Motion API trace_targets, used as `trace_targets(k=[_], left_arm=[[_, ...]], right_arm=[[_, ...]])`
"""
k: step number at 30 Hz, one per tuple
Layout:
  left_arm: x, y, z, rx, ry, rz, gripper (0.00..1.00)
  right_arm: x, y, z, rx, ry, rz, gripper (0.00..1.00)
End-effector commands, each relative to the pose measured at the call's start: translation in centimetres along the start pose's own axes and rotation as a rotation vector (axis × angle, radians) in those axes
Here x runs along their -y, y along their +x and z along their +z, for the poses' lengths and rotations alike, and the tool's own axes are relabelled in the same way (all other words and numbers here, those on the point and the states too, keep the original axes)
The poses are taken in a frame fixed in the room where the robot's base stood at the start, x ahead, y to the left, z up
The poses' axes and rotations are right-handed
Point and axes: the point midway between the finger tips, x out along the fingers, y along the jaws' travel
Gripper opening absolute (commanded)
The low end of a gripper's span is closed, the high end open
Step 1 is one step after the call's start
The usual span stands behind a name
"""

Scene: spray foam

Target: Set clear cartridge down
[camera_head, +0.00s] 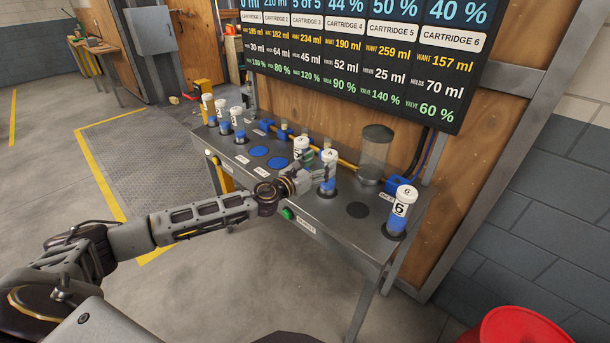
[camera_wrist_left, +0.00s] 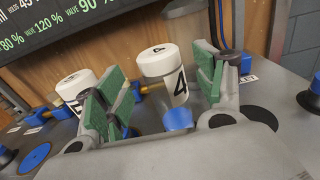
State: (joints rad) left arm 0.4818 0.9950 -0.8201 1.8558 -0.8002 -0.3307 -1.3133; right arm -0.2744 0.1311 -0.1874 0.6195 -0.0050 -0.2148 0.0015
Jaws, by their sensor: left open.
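A clear cartridge (camera_head: 328,185) with a white cap, a label marked 4 and blue content low down stands upright on the bench. In the left wrist view this cartridge (camera_wrist_left: 164,70) is between the green-padded fingers, with a gap visible on both sides. My left gripper (camera_head: 313,166) is open around it; it also shows in the left wrist view (camera_wrist_left: 160,92). The cartridge's foot is partly hidden in the left wrist view. My right gripper is in neither view.
A similar cartridge (camera_head: 300,148) stands just left of the gripper, and cartridge 6 (camera_head: 402,207) stands at the right. Several more stand at the far left. A clear cylinder (camera_head: 375,150) rises behind. Blue discs (camera_head: 278,163) and a dark disc (camera_head: 358,210) are bare.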

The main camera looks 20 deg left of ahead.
Motion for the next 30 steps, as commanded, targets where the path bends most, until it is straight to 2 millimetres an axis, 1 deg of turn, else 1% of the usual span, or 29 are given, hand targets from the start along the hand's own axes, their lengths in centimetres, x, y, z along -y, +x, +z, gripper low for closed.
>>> trace_targets(k=[3, 18, 24, 30], left_arm=[[0.0, -1.2, -0.1, -0.002, 0.002, 0.0, 0.69], [-0.1, -5.4, -0.1, -0.001, 0.003, 0.002, 0.69], [0.0, -6.5, -0.1, -0.001, 0.002, 0.0, 0.69], [0.1, -6.8, 0.0, 0.001, 0.001, -0.001, 0.69]], right_arm=[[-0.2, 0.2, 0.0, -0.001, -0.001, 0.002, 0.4], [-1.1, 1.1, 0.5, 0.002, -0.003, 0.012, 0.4], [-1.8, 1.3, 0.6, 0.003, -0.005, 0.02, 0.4], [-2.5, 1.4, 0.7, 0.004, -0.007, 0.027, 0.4]])
